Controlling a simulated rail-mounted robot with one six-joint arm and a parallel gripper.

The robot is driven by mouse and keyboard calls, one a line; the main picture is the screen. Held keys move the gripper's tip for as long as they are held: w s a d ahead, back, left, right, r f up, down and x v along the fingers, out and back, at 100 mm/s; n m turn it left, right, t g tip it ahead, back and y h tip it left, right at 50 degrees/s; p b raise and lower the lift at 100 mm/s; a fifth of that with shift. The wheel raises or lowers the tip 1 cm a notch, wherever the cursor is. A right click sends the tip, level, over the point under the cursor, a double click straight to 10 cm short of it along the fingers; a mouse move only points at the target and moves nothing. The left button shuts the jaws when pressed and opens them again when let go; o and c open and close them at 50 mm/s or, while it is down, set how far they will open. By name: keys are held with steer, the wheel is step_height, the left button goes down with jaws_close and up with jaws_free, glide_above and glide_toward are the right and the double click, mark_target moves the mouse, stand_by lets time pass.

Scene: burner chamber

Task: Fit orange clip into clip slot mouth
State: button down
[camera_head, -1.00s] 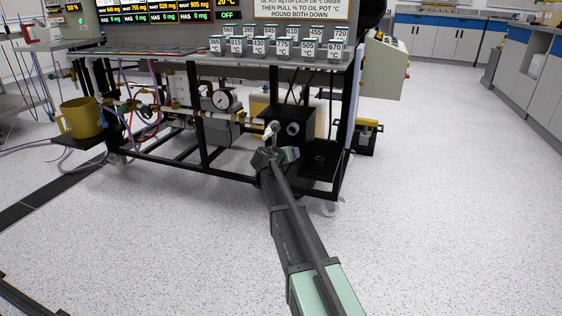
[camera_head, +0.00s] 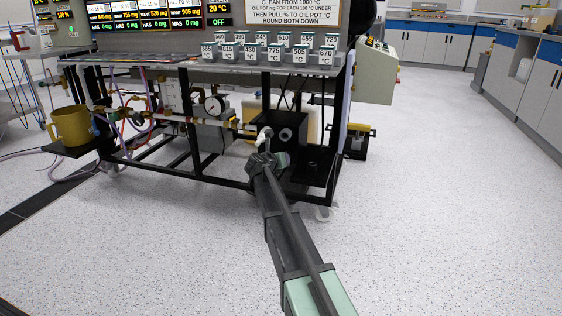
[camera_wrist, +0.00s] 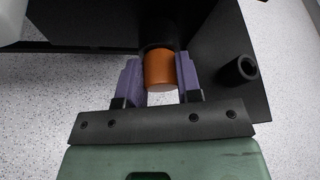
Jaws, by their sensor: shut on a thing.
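My gripper (camera_wrist: 160,85) has purple fingers shut on an orange cylindrical piece, which I take for the orange clip (camera_wrist: 160,69). A dark round rim (camera_wrist: 149,48) shows just behind the clip's far end, on the black housing. I cannot tell whether the clip is inside that rim or only in front of it, nor whether the rim is the clip slot mouth. In the head view my gripper (camera_head: 264,150) is at the front left of a black box (camera_head: 280,128) under the bench. The clip cannot be made out there.
A black stub tube (camera_wrist: 240,70) sticks out of the housing to the right of my gripper. A pressure gauge (camera_head: 213,106) and pipes are left of the box. A yellow mug (camera_head: 70,126) stands on a low shelf at far left. The floor (camera_head: 430,210) to the right is clear.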

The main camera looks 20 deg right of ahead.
steer(key=shift+s+a, duration=0.45)
stand_by(0.3)
steer(key=c, duration=1.3)
jaws_free()
steer(key=shift+c, duration=0.2)
jaws_close()
steer(key=s+a, duration=0.3)
steer(key=shift+s, duration=0.2)
steer(key=shift+a+r, duration=0.1)
step_height(320, 180, up, 9)
steer(key=s+a+p, duration=0.2)
steer(key=p, duration=0.7)
steer(key=shift+s+a, duration=0.2)
steer(key=shift+s, duration=0.1)
